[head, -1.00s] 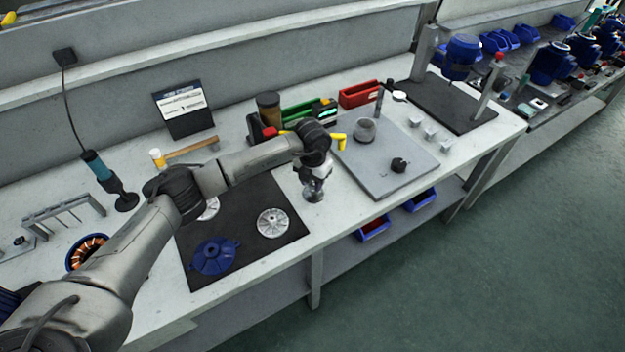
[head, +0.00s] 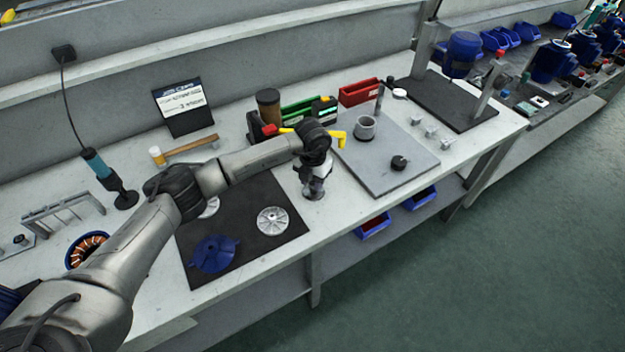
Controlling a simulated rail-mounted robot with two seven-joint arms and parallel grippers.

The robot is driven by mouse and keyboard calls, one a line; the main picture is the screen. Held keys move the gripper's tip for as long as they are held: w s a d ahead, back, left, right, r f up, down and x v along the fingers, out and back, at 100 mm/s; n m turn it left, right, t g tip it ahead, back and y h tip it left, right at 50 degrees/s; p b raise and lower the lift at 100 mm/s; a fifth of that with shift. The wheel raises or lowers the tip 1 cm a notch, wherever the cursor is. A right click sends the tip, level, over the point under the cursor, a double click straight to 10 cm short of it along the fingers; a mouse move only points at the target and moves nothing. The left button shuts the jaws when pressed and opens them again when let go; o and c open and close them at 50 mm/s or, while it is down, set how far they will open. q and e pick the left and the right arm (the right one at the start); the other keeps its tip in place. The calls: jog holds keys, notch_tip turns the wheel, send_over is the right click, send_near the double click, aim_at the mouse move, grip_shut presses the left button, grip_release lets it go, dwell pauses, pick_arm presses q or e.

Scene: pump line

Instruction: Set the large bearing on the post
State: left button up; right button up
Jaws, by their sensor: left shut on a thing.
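My left gripper (head: 314,190) hangs just above the white bench, between the black mat and the grey plate. It is shut on a small metallic thing, which looks like the large bearing; the fingers mostly hide it. On the grey plate (head: 378,180), right of the gripper, stand a hollow grey cylinder (head: 364,128), a low black piece with a small peg (head: 398,163) and a thin dark upright post (head: 379,98) at the back. I cannot tell for certain which of these is the task's post. My right gripper is not in view.
The black mat (head: 250,250) holds a blue flanged cover (head: 213,254) and a silver disc (head: 272,221). A yellow-handled tool (head: 338,138), a brown jar (head: 268,104) and a red bin (head: 358,93) stand behind. Small metal cups (head: 431,131) sit at the plate's right.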

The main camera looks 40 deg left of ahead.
pick_arm(q)
jog(key=shift+f, duration=0.2)
jog(key=o, duration=0.8)
jog(key=shift+o, duration=1.4)
jog(key=shift+r, duration=0.1)
notch_tip(320, 180, up, 6)
jog(key=p, duration=0.5)
